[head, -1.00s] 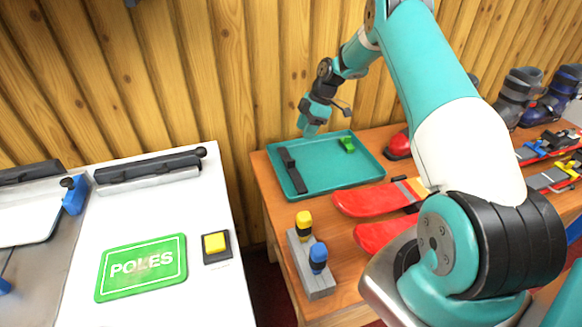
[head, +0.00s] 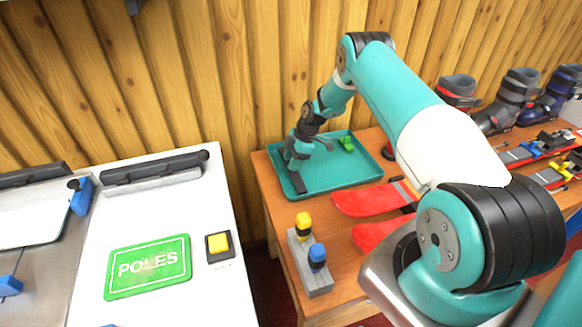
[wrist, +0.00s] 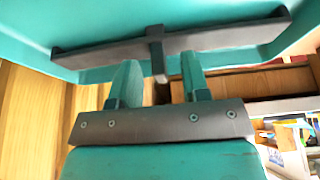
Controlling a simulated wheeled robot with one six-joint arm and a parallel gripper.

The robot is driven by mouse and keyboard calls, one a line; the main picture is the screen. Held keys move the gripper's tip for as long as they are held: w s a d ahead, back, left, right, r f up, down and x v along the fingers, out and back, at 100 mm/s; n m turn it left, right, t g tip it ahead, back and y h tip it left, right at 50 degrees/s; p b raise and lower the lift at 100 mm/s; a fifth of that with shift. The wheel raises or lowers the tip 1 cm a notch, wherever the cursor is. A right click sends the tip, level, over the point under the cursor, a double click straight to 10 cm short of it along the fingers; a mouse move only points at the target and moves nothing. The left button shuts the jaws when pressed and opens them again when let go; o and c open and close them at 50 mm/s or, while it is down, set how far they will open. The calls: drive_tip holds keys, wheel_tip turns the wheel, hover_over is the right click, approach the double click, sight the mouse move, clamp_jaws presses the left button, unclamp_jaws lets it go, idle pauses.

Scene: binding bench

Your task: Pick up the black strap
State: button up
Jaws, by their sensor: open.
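The black strap (head: 296,184) lies along the left side of the teal tray (head: 332,174) on the wooden bench. My gripper (head: 290,160) is over the tray's left side and hides the strap's upper part in the head view. In the wrist view the strap (wrist: 215,38) runs across the picture, with a dark band crossing it near the middle.
A small green piece (head: 346,143) lies at the tray's far side. Red skis (head: 360,199) lie in front of the tray. A grey block (head: 314,277) with yellow and blue knobs stands at the near left. Ski boots (head: 505,100) stand at the back right.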

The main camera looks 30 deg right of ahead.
clamp_jaws()
drive_tip(key=shift+r, duration=0.15)
